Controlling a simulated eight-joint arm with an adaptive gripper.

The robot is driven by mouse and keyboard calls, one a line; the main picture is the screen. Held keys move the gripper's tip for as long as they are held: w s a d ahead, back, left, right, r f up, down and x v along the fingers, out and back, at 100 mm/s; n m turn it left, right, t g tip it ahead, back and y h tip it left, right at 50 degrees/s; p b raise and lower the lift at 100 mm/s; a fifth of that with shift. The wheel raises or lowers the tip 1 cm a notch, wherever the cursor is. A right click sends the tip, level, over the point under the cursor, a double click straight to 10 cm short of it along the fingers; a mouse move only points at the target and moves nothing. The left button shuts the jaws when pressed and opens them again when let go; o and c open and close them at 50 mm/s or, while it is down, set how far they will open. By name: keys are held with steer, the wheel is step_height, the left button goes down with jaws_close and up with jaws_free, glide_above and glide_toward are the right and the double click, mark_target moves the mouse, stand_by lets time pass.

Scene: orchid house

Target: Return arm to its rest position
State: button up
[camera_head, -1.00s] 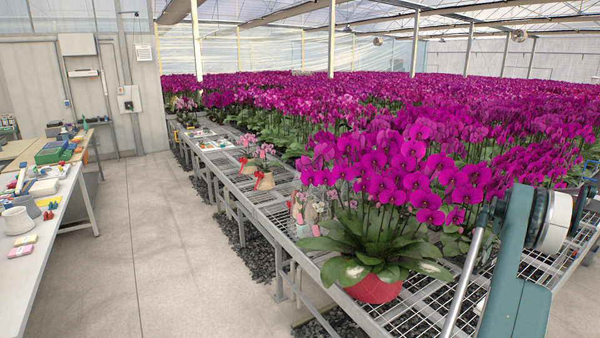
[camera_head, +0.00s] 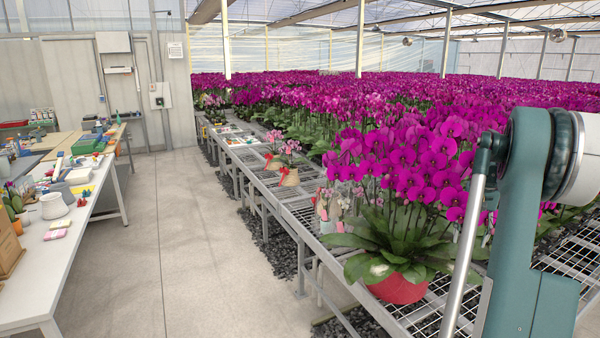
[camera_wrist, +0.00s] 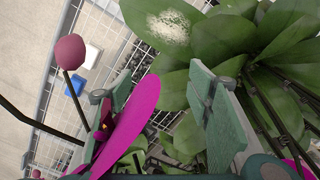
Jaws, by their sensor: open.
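My teal arm (camera_head: 530,200) rises at the right of the head view, with a silver rod beside it; my gripper is outside that view. In the wrist view my gripper (camera_wrist: 158,92) is open, its two grey-green fingers well apart. A magenta petal (camera_wrist: 130,120) crosses in front of the left finger; I cannot tell whether it touches. Broad green leaves (camera_wrist: 225,45), one with a white patch, lie beyond the right finger. A round pink bud (camera_wrist: 69,51) on a dark stem is at the left. No object is gripped.
A large magenta orchid in a red pot (camera_head: 398,289) stands on the wire-mesh bench (camera_head: 440,305), close to my arm. Dense orchids fill the area behind. A white worktable (camera_head: 75,255) with tools and cups is at the left. The concrete aisle (camera_head: 200,250) between is clear.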

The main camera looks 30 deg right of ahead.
steer(key=w+a+r+n+t+h, duration=0.15)
steer(key=a+r, duration=0.25)
steer(key=a, duration=1.1)
steer(key=w+a+r+n+p, duration=0.1)
steer(key=w+a+r+n, duration=0.2)
steer(key=a, duration=1.1)
steer(key=w+a+r+n+t, duration=0.15)
steer(key=a+r, duration=0.35)
steer(key=a, duration=1)
steer(key=s+a+n+t+p, duration=0.1)
steer(key=s+a, duration=0.2)
steer(key=a, duration=0.6)
steer(key=s+a+n+t, duration=0.1)
steer(key=s+a, duration=0.2)
steer(key=a, duration=0.6)
steer(key=s+a+f+n+t+p, duration=0.1)
steer(key=s+a+f, duration=0.1)
steer(key=s+a, duration=0.3)
steer(key=s+a+f+n+t+y, duration=0.1)
steer(key=s+a, duration=0.4)
steer(key=a, duration=0.5)
steer(key=shift+s+a+f+n+p, duration=0.3)
steer(key=shift+f+n, duration=0.4)
steer(key=shift+f, duration=0.4)
steer(key=shift+o, duration=0.5)
steer(key=shift+w, duration=0.1)
